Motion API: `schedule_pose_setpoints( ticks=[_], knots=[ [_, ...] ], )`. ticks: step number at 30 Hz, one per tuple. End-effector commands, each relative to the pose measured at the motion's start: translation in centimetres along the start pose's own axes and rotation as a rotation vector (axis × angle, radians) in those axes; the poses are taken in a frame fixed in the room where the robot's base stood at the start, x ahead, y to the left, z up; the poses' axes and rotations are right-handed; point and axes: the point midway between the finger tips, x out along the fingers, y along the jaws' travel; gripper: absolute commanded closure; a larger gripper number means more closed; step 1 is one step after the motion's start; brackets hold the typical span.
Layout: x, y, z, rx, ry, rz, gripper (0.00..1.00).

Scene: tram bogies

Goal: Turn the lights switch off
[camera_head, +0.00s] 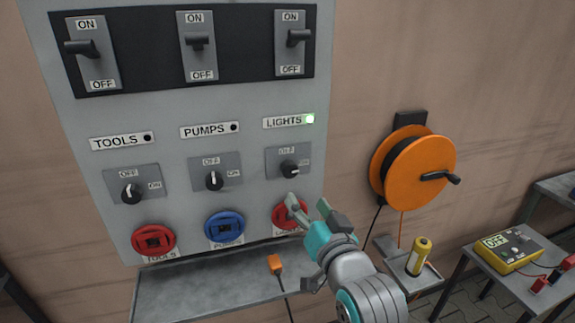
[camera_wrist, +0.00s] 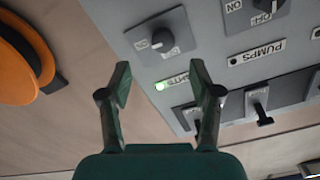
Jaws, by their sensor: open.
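The lights rotary switch (camera_head: 289,169) is a black knob on a grey plate, with OFF above and ON to its right; its pale mark points right, towards ON. The LIGHTS label (camera_head: 283,122) above it has a lit green lamp (camera_head: 310,118). My gripper (camera_head: 307,203) is open and empty, just below and right of the knob in the head view, overlapping the red lights socket (camera_head: 289,214). In the wrist view the picture is turned over; the lights switch (camera_wrist: 163,41) shows beyond my gripper (camera_wrist: 160,64), roughly between and past the open fingertips, not touched.
The tools knob (camera_head: 131,192) and pumps knob (camera_head: 214,181) are to the left. Lever breakers, including the lights lever (camera_head: 297,38), line the top. A grey shelf (camera_head: 205,285) juts out below. An orange cable reel (camera_head: 419,172) hangs to the right.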

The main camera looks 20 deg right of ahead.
Motion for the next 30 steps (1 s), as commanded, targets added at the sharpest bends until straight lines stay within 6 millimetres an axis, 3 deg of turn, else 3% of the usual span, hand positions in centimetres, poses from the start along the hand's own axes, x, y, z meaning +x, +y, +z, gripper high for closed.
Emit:
schedule_pose_setpoints(
  ticks=[8,21,30],
  knots=[
    [1.2,-0.5,-1.2,0.009,0.004,-0.002,0.36],
    [8.3,-0.5,-1.2,0.008,0.004,-0.002,0.36],
    [11.0,-0.5,-1.2,0.008,0.005,-0.002,0.36]
  ],
)
